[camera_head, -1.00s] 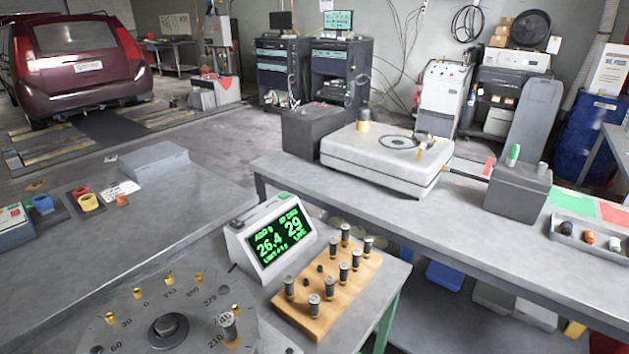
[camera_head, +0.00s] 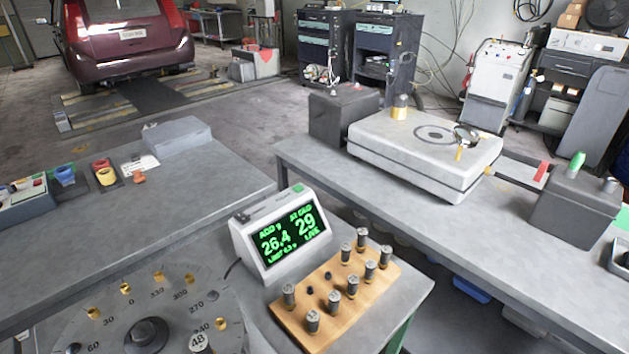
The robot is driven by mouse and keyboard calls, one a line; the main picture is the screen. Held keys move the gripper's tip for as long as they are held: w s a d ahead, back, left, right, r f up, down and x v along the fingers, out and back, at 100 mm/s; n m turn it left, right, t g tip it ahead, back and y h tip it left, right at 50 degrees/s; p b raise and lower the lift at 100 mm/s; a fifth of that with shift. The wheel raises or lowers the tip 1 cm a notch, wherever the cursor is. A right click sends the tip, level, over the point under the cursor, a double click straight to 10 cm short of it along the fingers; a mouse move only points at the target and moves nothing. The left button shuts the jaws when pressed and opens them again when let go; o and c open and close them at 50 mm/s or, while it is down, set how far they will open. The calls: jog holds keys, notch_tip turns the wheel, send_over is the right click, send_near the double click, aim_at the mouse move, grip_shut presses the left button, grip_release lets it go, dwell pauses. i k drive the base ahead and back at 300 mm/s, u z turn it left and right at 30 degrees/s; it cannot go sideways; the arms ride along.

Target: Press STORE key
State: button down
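A white display unit (camera_head: 282,240) stands on the near grey bench. Its dark screen (camera_head: 288,238) shows green digits, 26.4 and 29, with the word LIVE at lower right. A green key (camera_head: 297,188) sits at the right of the unit's top face. A small dark key (camera_head: 241,217) sits at the left of that top face. Key labels are too small to read, so I cannot tell which is STORE. My gripper is not in view.
A wooden rack (camera_head: 322,322) with several metal cylinders stands right of the display. A round graduated dial (camera_head: 100,320) with brass pegs lies at lower left. A white flat box (camera_head: 420,165) sits on the far bench. Bare bench top (camera_head: 160,225) lies left of the display.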

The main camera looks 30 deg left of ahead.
aim_at(297, 187)
jog(key=z, duration=0.75)
jog(key=i, duration=0.35)
jog(key=u, duration=1.35)
jog(key=i, duration=0.45)
jog(key=u, duration=1.5)
